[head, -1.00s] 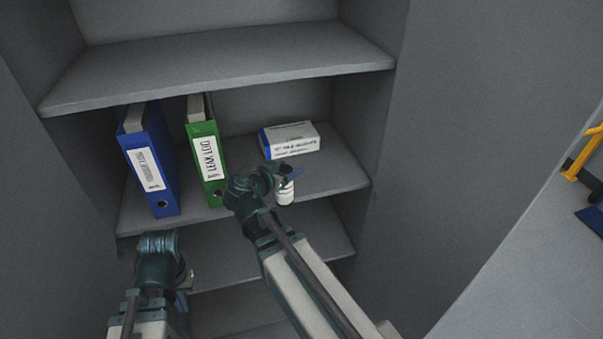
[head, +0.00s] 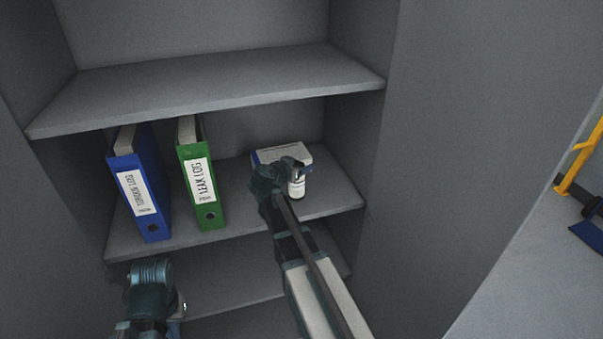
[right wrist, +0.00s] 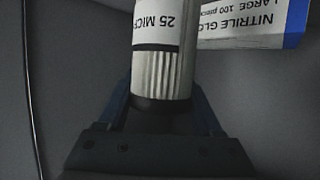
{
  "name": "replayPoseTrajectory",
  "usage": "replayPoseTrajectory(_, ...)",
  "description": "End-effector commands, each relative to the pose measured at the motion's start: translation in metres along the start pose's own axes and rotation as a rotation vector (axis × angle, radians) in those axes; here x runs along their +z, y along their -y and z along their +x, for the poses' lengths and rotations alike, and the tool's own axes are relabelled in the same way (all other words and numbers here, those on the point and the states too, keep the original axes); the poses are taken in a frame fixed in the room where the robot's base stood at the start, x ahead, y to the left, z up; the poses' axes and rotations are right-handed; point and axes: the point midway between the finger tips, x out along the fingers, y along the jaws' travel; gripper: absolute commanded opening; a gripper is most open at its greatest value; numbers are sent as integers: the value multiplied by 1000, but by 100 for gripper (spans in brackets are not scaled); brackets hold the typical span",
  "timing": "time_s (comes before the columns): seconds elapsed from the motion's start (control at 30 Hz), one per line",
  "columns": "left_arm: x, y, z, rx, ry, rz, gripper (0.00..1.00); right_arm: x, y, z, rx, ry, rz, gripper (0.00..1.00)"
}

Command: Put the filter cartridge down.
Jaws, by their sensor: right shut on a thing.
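The filter cartridge (head: 297,187) is a small white cylinder with a dark band and a label. In the right wrist view the cartridge (right wrist: 162,72) shows ribbed white sides, a dark end and a label reading "25 MIC…". My right gripper (head: 298,170) is shut on it, with the fingers on either side of its dark end in the right wrist view (right wrist: 163,105). The cartridge is over the middle shelf (head: 240,215), in front of the glove box. I cannot tell whether it touches the shelf. My left gripper is not clearly visible; only my left arm's wrist shows at lower left.
A white and blue nitrile glove box (head: 270,154) lies behind the cartridge; it also shows in the right wrist view (right wrist: 245,28). A green binder (head: 203,185) and a blue binder (head: 138,190) stand to the left. The shelf is bare right of the cartridge. An upper shelf (head: 210,90) overhangs.

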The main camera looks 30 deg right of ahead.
Motion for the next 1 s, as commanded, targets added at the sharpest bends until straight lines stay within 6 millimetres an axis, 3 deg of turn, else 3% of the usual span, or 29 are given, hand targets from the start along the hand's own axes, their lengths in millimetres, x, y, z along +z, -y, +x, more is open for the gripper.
replayPoseTrajectory(0.17,0,0,2,0,0,0,0,-5,2,16,1,0,2,2)
replayPoseTrajectory(0.4,-2,-4,37,0,0,0,0,29,1,26,0,0,1,2)
replayPoseTrajectory(0.87,-2,-4,41,0,0,0,0,33,1,27,0,0,0,2)
replayPoseTrajectory(0.9,-2,-4,39,0,0,0,0,32,1,27,0,0,1,72)
replayPoseTrajectory(1.0,-2,-4,39,0,0,0,0,31,1,26,0,0,1,90)
